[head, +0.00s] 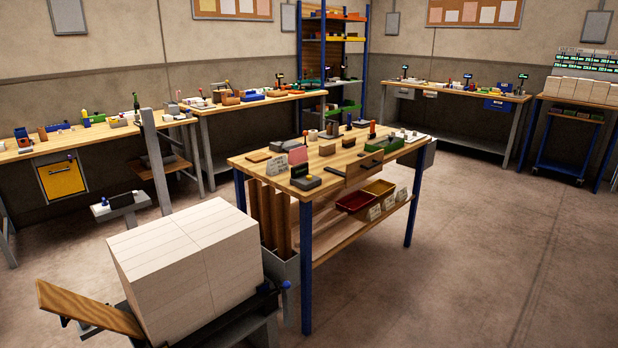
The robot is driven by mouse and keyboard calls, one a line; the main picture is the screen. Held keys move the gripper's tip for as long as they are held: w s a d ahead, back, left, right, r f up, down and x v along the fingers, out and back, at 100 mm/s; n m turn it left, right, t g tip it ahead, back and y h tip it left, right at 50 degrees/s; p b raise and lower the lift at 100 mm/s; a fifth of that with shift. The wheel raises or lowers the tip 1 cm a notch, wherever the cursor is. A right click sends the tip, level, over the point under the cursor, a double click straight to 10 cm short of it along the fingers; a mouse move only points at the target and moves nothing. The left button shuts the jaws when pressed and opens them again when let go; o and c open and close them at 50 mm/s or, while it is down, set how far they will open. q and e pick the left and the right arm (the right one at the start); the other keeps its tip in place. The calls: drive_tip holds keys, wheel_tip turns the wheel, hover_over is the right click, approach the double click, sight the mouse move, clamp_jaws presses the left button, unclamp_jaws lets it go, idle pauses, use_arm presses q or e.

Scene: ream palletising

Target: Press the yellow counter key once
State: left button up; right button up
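A small dark box (305,177) with a dark screen-like face sits on the near left corner of the middle workbench (345,155). It may be the counter, but a yellow key is too small to make out on it. A large block of stacked white reams (190,265) stands at the lower left, close to me. Neither of my grippers is in the head view, so I cannot see what they hold.
A tilted wooden board (88,308) sticks out left of the reams. A wheeled rack (575,115) stands far right. The floor (470,260) at right is clear.

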use_arm(q)
drive_tip(key=shift+w+r, duration=0.1)
drive_tip(key=shift+w, duration=0.1)
clamp_jaws()
drive_tip(key=shift+s, duration=0.25)
idle(0.7)
